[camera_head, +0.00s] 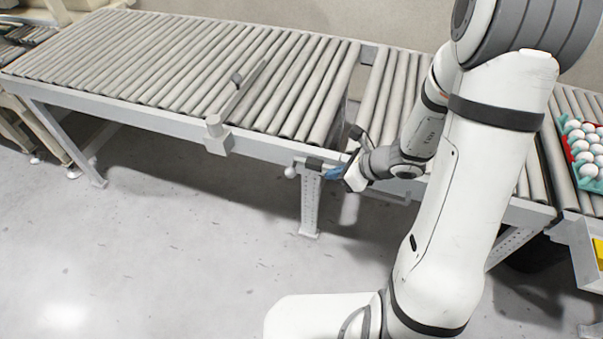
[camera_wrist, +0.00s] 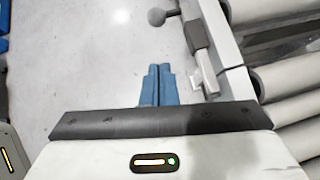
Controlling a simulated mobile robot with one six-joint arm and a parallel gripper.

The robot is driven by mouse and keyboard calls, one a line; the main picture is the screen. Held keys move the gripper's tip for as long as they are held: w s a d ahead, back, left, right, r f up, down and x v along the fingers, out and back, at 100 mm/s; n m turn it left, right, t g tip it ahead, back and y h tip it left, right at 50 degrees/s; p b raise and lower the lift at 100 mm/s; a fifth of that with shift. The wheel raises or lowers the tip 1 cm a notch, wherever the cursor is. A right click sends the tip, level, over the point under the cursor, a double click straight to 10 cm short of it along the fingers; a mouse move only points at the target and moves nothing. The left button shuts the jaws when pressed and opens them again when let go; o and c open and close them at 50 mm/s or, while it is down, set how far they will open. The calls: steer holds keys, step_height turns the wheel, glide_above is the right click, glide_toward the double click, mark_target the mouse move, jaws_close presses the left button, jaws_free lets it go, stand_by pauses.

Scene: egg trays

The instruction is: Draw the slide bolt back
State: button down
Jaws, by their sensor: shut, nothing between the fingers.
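The slide bolt (camera_head: 312,164) is mounted on the conveyor's front rail, and a round ball knob (camera_head: 290,172) sticks out at its left end. In the wrist view the bolt's grey body (camera_wrist: 197,34) lies along the rail, with the ball knob (camera_wrist: 156,17) at the upper left. My gripper (camera_head: 328,174) is at the front rail just right of the bolt. In the wrist view its blue fingers (camera_wrist: 159,70) are together and empty, left of the bolt and below the knob. I see no clear contact with the bolt.
A roller conveyor (camera_head: 150,60) runs along the back, with a gap (camera_head: 356,86) between two roller sections. A bar on a post (camera_head: 216,136) crosses the rollers. A red tray (camera_head: 579,172) with white eggs stands at the right. The floor in front is clear.

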steer(key=a+r+x, duration=0.1)
steer(key=x, duration=0.9)
steer(key=shift+w+a+r, duration=0.2)
steer(key=shift+w+a, duration=0.1)
steer(key=shift+w, duration=0.1)
